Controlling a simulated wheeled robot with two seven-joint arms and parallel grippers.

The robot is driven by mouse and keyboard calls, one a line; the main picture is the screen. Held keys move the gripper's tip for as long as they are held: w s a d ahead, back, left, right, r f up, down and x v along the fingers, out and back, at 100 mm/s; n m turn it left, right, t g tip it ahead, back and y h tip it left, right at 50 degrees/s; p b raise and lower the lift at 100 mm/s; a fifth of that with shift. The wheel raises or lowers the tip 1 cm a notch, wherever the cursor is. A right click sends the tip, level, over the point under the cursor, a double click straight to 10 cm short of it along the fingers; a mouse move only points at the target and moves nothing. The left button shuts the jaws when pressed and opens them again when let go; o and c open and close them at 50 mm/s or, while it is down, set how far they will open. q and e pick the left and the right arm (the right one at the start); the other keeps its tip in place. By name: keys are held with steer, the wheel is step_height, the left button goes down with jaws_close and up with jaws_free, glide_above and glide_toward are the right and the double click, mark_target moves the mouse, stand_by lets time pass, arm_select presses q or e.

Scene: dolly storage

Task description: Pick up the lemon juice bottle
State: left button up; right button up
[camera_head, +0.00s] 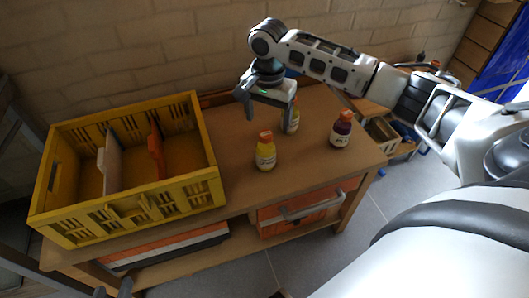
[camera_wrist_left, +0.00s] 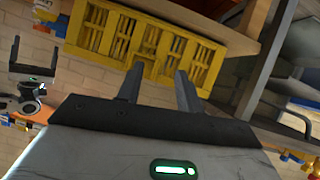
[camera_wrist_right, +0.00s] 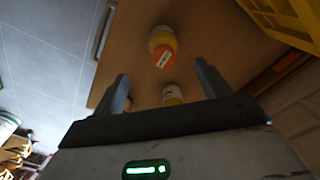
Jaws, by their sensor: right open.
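A yellow bottle with an orange cap (camera_head: 265,152) stands upright on the wooden table. A second pale yellow bottle (camera_head: 291,124) stands behind it, partly hidden by my right gripper (camera_head: 270,110). Labels are too small to read, so I cannot tell which holds lemon juice. My right gripper is open and empty, pointing down above the bottles. In the right wrist view the orange-capped bottle (camera_wrist_right: 162,48) is beyond the fingertips, and the other bottle (camera_wrist_right: 172,94) shows between the fingers. My left gripper (camera_wrist_left: 160,85) is open and empty, low near the table front.
A yellow crate (camera_head: 125,212) with dividers fills the left side. The table top (camera_head: 230,190) is clear in front of the bottles. A brick wall (camera_head: 150,40) is behind.

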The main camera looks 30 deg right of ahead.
mark_target(267, 134)
step_height(267, 134, down, 3)
steer(key=shift+f, duration=0.2)
steer(key=shift+f+b, duration=0.5)
steer(key=shift+f, duration=0.4)
steer(key=f, duration=0.1)
steer(key=f+b, duration=0.1)
steer(key=f, duration=0.2)
steer(key=shift+w+a+f, duration=0.1)
steer(key=shift+w+f, duration=0.1)
steer(key=shift+w, duration=0.05)
arm_select(q)
steer(key=shift+g, duration=0.4)
steer(key=f, duration=0.3)
steer(key=d+f, duration=0.1)
steer(key=shift+w+f, duration=0.15)
steer(key=shift+w, duration=0.1)
arm_select(e)
steer(key=c, duration=1.3)
